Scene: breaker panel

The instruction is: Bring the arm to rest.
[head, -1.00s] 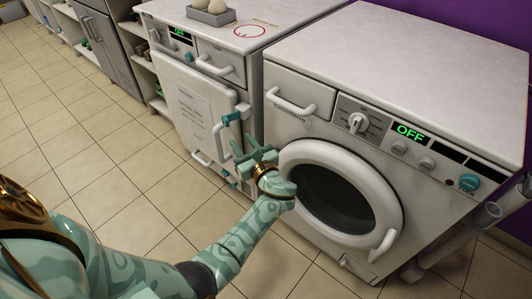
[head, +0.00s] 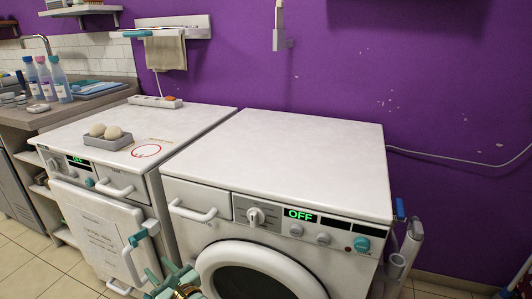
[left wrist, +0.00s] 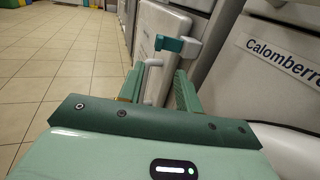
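My left gripper (head: 160,276) shows at the bottom edge of the head view, in front of the gap between the two white machines and left of the round door (head: 262,272). Most of the arm is below the frame. In the left wrist view my left gripper (left wrist: 160,88) has its two green fingers apart with nothing held between them. Beyond them is the left machine's white front door (left wrist: 158,35) with a teal and white latch handle (left wrist: 178,45).
The right machine (head: 290,165) stands close by, its display reading OFF. The left machine (head: 150,130) carries a grey tray (head: 108,142) with two round balls. A counter with bottles (head: 50,80) is at the far left. Tiled floor (left wrist: 55,50) is open on the left.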

